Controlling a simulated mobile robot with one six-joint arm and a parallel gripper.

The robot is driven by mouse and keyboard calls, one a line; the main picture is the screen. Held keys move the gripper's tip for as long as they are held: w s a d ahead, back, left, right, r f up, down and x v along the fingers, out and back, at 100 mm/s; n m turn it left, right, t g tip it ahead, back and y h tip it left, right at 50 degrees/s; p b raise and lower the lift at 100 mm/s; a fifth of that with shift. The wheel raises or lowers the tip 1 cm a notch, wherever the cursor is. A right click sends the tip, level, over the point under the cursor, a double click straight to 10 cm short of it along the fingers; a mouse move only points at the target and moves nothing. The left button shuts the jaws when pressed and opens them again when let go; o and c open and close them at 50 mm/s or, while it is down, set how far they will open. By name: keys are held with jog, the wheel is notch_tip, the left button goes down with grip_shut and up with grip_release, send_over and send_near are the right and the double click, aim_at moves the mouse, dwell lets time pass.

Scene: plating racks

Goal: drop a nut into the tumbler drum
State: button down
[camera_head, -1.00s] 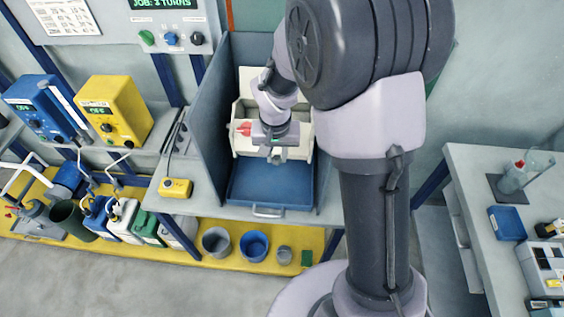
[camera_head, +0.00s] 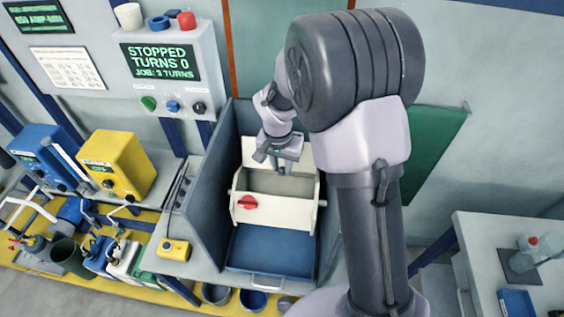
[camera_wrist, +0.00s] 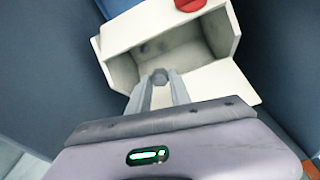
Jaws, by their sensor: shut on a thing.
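The tumbler drum (camera_head: 275,214) is a cream, open-topped box with a red knob (camera_head: 247,202) on its front. It sits in a grey-blue booth. My gripper (camera_head: 284,168) is over the drum's opening, toward its back. In the wrist view my gripper (camera_wrist: 160,88) is shut on a small grey nut (camera_wrist: 160,75) at its fingertips. The drum's open inside shows beyond the nut, with the drum's wall (camera_wrist: 115,35) around it. A few small dark spots show on the drum's inner face. The nut is too small to make out in the head view.
The booth's side wall (camera_head: 213,165) stands left of the drum. A blue tray (camera_head: 270,250) lies below the drum. A panel display (camera_head: 160,63) reads STOPPED, TURNS 0, JOB: 3 TURNS. A yellow control pendant (camera_head: 174,249) lies left of the booth.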

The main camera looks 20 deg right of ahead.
aim_at(281, 170)
notch_tip(281, 170, down, 4)
jog(key=shift+r+b, duration=0.25)
jog(key=shift+b, duration=0.55)
jog(key=shift+r, duration=0.1)
jog(key=c, duration=1.1)
grip_release()
notch_tip(281, 170, up, 17)
jog(key=s+a+p, duration=0.1)
jog(key=s+p, duration=0.1)
jog(key=shift+a+r+p, duration=0.15)
jog(key=shift+a+p, duration=0.1)
jog(key=shift+p, duration=0.05)
